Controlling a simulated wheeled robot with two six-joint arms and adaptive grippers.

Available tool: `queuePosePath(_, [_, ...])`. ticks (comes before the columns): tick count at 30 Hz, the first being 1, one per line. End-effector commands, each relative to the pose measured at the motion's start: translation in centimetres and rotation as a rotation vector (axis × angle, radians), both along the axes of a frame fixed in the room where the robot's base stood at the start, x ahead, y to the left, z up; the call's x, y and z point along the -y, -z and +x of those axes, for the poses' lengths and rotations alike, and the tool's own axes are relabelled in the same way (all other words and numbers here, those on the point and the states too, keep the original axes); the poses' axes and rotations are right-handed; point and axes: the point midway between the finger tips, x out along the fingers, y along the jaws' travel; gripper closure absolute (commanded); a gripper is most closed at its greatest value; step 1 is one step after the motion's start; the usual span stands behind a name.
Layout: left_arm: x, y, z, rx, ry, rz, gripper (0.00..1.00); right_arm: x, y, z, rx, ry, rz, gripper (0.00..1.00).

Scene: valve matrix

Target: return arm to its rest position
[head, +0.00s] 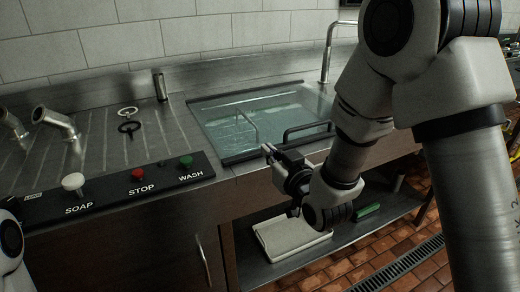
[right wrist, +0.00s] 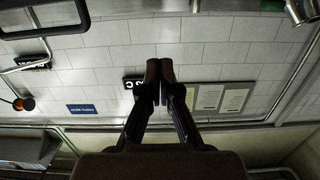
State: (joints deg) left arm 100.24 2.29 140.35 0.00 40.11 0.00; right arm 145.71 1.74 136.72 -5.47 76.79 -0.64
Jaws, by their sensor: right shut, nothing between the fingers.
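My right gripper (head: 268,150) is in front of the steel counter's front edge in the head view, near the bar handle of the glass-lidded basin. In the right wrist view its two dark fingers (right wrist: 160,80) are together with nothing between them, against a tiled wall. My right arm comes in from the upper right of the head view. A part of my left arm shows at the lower left edge of the head view, but its gripper is out of the picture.
A panel with a SOAP knob (head: 73,182), a red STOP button (head: 138,174) and a green WASH button (head: 186,161) lines the counter's front. The glass lid (head: 235,120) is right of it. A white tray (head: 285,238) lies on the lower shelf.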

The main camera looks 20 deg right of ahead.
Motion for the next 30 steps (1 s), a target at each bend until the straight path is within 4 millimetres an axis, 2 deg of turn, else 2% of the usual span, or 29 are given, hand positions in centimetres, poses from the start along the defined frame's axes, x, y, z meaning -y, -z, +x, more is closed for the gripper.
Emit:
queuePosePath(3, [0.0, 0.1, 0.0, 0.0, 0.0, 0.0, 0.64, 0.1, -0.3, -0.9, 0.001, 0.0, 0.0, 1.0])
queuePosePath(8, [0.0, -0.2, 0.0, 0.0, 0.0, 0.0, 0.64, 0.1, 0.0, -1.0, -0.009, 0.0, 0.0, 1.0])
queuePosePath(11, [0.0, -1.1, 0.0, 0.0, 0.0, 0.0, 0.64, 0.1, 3.0, -1.4, -0.086, 0.001, 0.0, 1.0])
queuePosePath(14, [0.0, -2.9, 0.0, 0.0, 0.0, 0.0, 0.64, 0.1, 9.2, -3.1, -0.248, 0.003, 0.001, 1.0])
queuePosePath(15, [0.0, -3.6, 0.0, 0.0, 0.0, 0.0, 0.64, 0.2, 12.4, -4.5, -0.335, 0.006, 0.0, 1.0])
queuePosePath(17, [0.0, -4.6, 0.0, 0.0, 0.0, 0.0, 0.64, 0.4, 17.1, -7.3, -0.482, 0.014, -0.003, 1.0])
queuePosePath(18, [0.0, -5.1, 0.0, 0.0, 0.0, 0.0, 0.64, 0.5, 20.0, -9.5, -0.585, 0.019, -0.004, 1.0])
queuePosePath(20, [0.0, -5.9, 0.0, 0.0, 0.0, 0.0, 0.64, 0.7, 24.0, -13.3, -0.744, 0.028, -0.008, 1.0])
queuePosePath(22, [0.0, -6.7, 0.0, 0.0, 0.0, 0.0, 0.64, 0.9, 28.0, -18.4, -0.935, 0.04, -0.014, 1.0])
queuePosePath(24, [0.0, -7.2, 0.0, 0.0, 0.0, 0.0, 0.64, 1.1, 30.8, -23.5, -1.115, 0.053, -0.019, 1.0])
queuePosePath(27, [0.0, -7.4, 0.0, 0.0, 0.0, 0.0, 0.64, 1.4, 32.9, -29.2, -1.334, 0.073, -0.023, 1.0])
queuePosePath(30, [0.0, -7.1, 0.0, 0.0, 0.0, 0.0, 0.64, 1.6, 33.2, -31.9, -1.468, 0.088, -0.023, 1.0])
